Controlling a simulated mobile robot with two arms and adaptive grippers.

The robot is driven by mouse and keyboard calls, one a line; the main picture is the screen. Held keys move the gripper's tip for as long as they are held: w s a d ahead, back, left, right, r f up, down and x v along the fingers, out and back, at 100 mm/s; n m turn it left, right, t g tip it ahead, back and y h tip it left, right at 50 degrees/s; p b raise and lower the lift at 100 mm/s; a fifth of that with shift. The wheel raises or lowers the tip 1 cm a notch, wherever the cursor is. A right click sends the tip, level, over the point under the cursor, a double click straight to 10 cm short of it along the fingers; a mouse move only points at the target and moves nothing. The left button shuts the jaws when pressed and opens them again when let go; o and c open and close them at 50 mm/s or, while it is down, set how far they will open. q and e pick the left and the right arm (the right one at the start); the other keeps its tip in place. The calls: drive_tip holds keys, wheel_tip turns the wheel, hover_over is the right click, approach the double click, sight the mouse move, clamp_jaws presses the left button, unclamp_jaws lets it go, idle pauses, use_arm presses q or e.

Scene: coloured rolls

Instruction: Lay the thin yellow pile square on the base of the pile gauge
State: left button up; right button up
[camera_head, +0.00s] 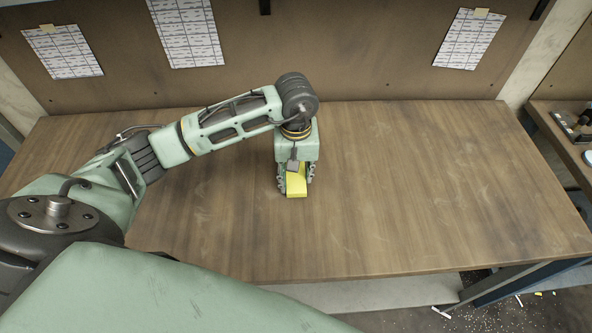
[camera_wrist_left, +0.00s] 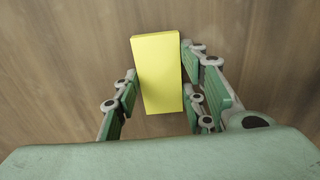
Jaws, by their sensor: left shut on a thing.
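A yellow block-like piece (camera_head: 296,188), seemingly the thin yellow pile, is between the fingers of my left gripper (camera_head: 296,180) over the middle of the table. In the left wrist view the yellow pile (camera_wrist_left: 157,75) is a long, slightly tilted rectangle. My left gripper (camera_wrist_left: 158,98) is shut on it, with a green finger pad along each side. I cannot make out the pile gauge in either view. My right gripper is not in view.
The wooden table (camera_head: 430,190) is bare and clear on both sides of my left gripper. A back panel (camera_head: 350,60) with pinned paper sheets stands behind it. A side bench (camera_head: 565,150) with a dark tray is at the far right. Small bits litter the floor below.

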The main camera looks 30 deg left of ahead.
use_arm(q)
drive_tip(key=shift+f, duration=0.15)
drive_tip(key=o, duration=1)
